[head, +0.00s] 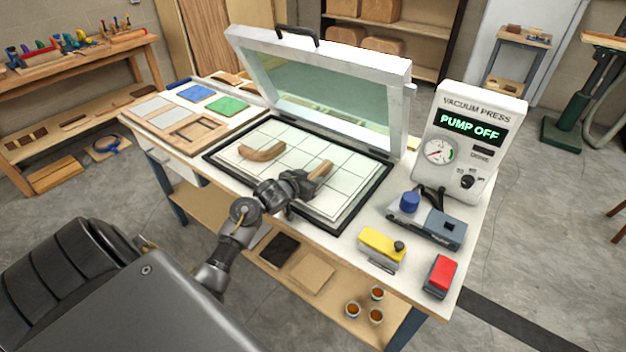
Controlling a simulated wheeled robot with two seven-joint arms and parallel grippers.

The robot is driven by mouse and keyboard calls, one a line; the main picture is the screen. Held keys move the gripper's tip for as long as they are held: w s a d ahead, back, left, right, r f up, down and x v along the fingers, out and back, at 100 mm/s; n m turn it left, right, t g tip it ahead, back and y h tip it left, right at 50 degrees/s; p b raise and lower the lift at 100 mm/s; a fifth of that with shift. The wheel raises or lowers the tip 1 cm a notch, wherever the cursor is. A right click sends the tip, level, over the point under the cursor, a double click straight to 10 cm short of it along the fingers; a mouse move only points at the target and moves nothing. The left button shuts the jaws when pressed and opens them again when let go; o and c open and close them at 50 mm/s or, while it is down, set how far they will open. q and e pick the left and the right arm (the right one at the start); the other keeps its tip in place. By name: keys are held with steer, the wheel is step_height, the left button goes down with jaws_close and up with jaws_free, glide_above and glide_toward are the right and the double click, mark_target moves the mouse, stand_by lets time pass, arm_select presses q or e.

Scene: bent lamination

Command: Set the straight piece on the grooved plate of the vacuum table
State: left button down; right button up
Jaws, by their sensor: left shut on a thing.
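The grooved plate (345,193) is a white, grid-lined square in a black frame on the vacuum table. A bent wooden piece (262,152) lies on its far left part. My left gripper (308,185) is over the plate's near middle, shut on a straight wooden piece (321,170). Part of that piece is hidden by the gripper. I cannot tell whether the piece touches the plate. My right gripper is not in view.
The glass-windowed lid (400,72) stands open behind the plate. The vacuum press panel (468,140) reads PUMP OFF. A grey-blue device (440,228), a yellow tool (381,245) and a red-topped box (440,275) stand on the right. Wood samples and coloured sheets (228,104) lie on the left.

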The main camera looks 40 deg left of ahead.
arm_select(q)
steer(key=c, duration=1.2)
jaws_free()
steer(key=shift+s+d+f, duration=0.2)
steer(key=shift+s+f, duration=0.05)
steer(key=shift+f, duration=0.5)
steer(key=shift+o, duration=0.2)
steer(key=shift+d, duration=0.1)
steer(key=shift+f, duration=0.1)
steer(key=shift+w+r, duration=0.1)
steer(key=shift+r, duration=0.3)
steer(key=shift+s+r, duration=0.2)
steer(key=shift+s, duration=0.1)
steer(key=v, duration=0.5)
steer(key=r+p+v, duration=0.1)
steer(key=v, duration=0.5)
steer(key=shift+a+r, duration=0.1)
steer(key=shift+a, duration=0.2)
